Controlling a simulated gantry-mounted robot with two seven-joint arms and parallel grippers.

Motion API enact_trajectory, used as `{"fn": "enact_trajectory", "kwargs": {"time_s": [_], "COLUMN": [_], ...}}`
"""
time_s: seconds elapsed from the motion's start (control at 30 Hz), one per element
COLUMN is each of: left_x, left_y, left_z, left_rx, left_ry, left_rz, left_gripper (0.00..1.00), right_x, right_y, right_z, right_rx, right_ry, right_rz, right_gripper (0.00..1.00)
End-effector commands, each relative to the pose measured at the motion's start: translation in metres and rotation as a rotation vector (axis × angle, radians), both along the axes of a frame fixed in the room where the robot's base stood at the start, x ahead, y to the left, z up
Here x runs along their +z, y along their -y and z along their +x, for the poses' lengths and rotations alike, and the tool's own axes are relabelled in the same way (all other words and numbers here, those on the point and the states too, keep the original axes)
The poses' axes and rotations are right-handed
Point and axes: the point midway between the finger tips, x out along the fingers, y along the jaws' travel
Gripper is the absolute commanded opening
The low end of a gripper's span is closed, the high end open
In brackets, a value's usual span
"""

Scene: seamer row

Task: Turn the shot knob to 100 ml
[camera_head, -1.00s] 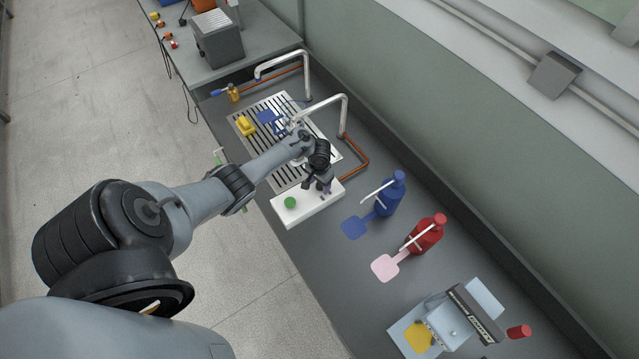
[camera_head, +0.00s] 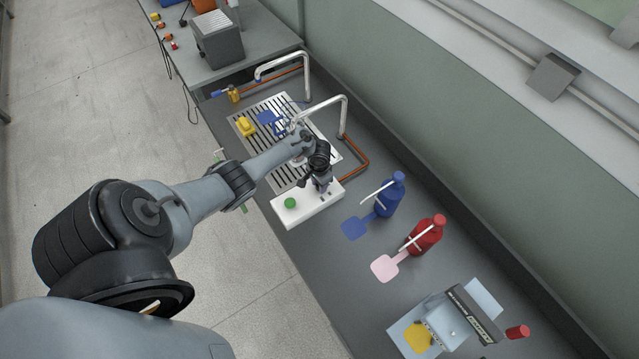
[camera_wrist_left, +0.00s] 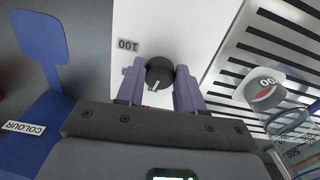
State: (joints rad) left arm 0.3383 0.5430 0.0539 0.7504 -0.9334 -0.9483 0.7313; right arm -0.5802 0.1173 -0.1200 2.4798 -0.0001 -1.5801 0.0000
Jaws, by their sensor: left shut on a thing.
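A white box (camera_head: 308,206) with a green button (camera_head: 290,203) stands on the bench; it also shows in the left wrist view (camera_wrist_left: 180,25). The round black shot knob (camera_wrist_left: 160,73) is on this box in the left wrist view. My left gripper (camera_head: 325,187) is over the right end of the box. In the left wrist view my left gripper (camera_wrist_left: 160,88) is shut on the knob, with a purple finger on each side. The knob's pale pointer line faces down and left. A "100" label (camera_wrist_left: 128,45) lies up and left of the knob. Another label beside it is mostly hidden. My right gripper is out of view.
A slotted drain grate (camera_head: 262,107) with bent metal pipes (camera_head: 322,102) lies behind the box. A blue bottle (camera_head: 390,195) and a red bottle (camera_head: 425,236) stand to the right. A clear beaker (camera_wrist_left: 290,120) is near the gripper's right side.

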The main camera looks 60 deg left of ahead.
Motion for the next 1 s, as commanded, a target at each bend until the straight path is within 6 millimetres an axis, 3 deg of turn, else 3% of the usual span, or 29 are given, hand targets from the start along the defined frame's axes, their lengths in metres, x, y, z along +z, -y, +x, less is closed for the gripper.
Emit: {"fn": "enact_trajectory", "kwargs": {"time_s": [0.47, 1.0], "left_x": [0.000, -0.002], "left_y": [-0.003, -0.005], "left_z": [0.000, 0.001], "left_rx": [-0.443, -0.956], "left_ry": [-0.002, -0.002], "left_rz": [0.002, 0.002], "left_gripper": [0.07, 0.07], "right_x": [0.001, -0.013], "right_y": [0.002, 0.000], "right_z": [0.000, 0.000], "right_rx": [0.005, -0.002], "right_ry": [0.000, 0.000], "right_rz": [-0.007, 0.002], "right_gripper": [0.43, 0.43]}}
